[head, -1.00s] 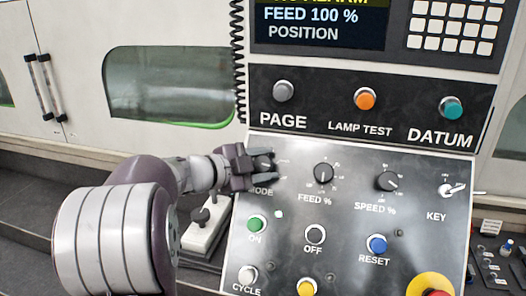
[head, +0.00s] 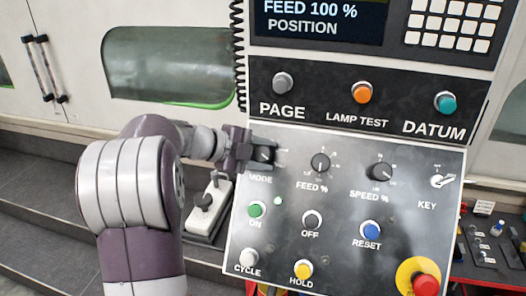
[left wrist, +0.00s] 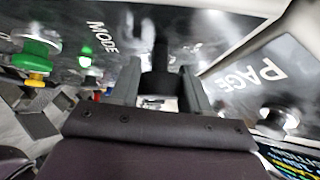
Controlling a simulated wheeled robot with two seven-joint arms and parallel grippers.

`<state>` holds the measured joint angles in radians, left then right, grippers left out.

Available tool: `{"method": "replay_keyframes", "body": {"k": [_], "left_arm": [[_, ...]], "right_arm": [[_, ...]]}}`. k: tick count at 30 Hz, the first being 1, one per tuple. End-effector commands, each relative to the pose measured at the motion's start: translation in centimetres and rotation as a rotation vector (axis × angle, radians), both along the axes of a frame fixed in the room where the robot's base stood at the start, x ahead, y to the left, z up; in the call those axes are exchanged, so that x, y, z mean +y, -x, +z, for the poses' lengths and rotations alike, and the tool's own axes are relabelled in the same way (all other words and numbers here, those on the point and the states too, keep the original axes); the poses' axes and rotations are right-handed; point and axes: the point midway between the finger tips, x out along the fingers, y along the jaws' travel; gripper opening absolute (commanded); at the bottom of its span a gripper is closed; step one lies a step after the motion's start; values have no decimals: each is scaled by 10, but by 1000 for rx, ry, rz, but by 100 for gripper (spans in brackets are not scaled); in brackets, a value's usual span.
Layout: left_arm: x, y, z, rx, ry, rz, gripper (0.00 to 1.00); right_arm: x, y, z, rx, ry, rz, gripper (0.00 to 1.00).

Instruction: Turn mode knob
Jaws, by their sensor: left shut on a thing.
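The mode knob (head: 264,154) is a small dark knob at the upper left of the lower control panel, above its MODE label. My left gripper (head: 269,153) reaches it from the left and is shut on it, one finger above and one below. In the left wrist view the dark knob (left wrist: 160,55) stands between the two grey fingers (left wrist: 158,84), close to the panel. The MODE lettering shows beside it there. The fingers partly cover the knob, and its exact setting is hard to read. My right gripper is not in view.
The feed knob (head: 320,163) and speed knob (head: 381,172) sit to the right, with the key switch (head: 441,181) farther along. The green ON button (head: 257,209) is below the mode knob. A red emergency button (head: 426,285) is at lower right. A coiled cable (head: 240,60) hangs left of the panel.

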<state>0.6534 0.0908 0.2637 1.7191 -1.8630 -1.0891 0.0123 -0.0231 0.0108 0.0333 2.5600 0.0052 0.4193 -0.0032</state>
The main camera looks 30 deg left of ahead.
Motion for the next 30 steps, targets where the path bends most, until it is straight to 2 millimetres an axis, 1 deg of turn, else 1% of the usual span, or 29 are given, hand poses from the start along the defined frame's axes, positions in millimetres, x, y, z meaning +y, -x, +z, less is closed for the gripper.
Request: {"method": "replay_keyframes", "body": {"k": [8,9,10,20,23,27,30], "left_arm": [[0,0,1,-3,-3,-3,16],[0,0,1,-3,-2,-2,59],[0,0,1,-3,-2,-2,68],[2,3,1,-3,-1,1,68],[10,14,5,-5,-2,2,68],[30,43,20,-5,-7,6,68],[43,64,33,-6,-6,5,68]], "right_arm": [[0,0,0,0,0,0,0],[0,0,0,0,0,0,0],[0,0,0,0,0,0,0],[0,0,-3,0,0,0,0],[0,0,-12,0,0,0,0],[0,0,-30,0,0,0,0],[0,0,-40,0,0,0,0]]}}
